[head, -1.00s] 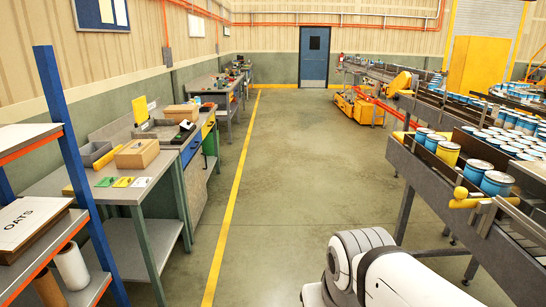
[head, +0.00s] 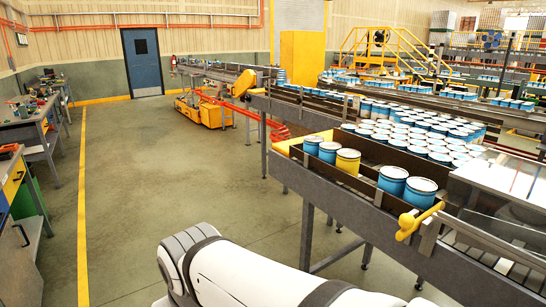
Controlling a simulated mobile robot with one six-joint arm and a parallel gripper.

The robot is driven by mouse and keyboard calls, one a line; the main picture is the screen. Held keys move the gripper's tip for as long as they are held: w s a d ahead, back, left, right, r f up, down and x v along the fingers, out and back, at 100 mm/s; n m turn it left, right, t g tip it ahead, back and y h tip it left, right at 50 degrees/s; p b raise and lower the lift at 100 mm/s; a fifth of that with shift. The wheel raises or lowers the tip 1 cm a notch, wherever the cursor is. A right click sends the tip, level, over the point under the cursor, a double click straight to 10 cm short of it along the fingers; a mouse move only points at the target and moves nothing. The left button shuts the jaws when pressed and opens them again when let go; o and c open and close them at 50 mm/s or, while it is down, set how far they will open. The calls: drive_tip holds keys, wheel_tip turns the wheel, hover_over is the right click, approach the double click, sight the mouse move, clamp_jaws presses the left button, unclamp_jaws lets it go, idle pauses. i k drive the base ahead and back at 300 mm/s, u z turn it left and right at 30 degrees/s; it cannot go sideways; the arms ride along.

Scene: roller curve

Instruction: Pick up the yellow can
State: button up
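The yellow can (head: 347,161) stands upright on the near lane of the roller conveyor (head: 300,176), at the right of the head view. Blue cans (head: 329,152) stand to its left in the same lane, and two more blue cans (head: 393,180) stand to its right with a small gap. The low side rail of the conveyor hides part of its base. My white arm (head: 250,268) crosses the bottom of the view, well apart from the can. My gripper is outside the picture.
Many blue cans (head: 420,135) with pale lids crowd the lane behind. A yellow handle-like part (head: 418,220) sticks out at the conveyor's near edge. Workbenches (head: 32,140) line the left wall. The floor (head: 160,170) between is clear.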

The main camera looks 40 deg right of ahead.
sight(347, 159)
drive_tip(key=i, duration=0.8)
drive_tip(key=z, duration=2.55)
drive_tip(key=i, duration=1.5)
drive_tip(key=z, duration=0.05)
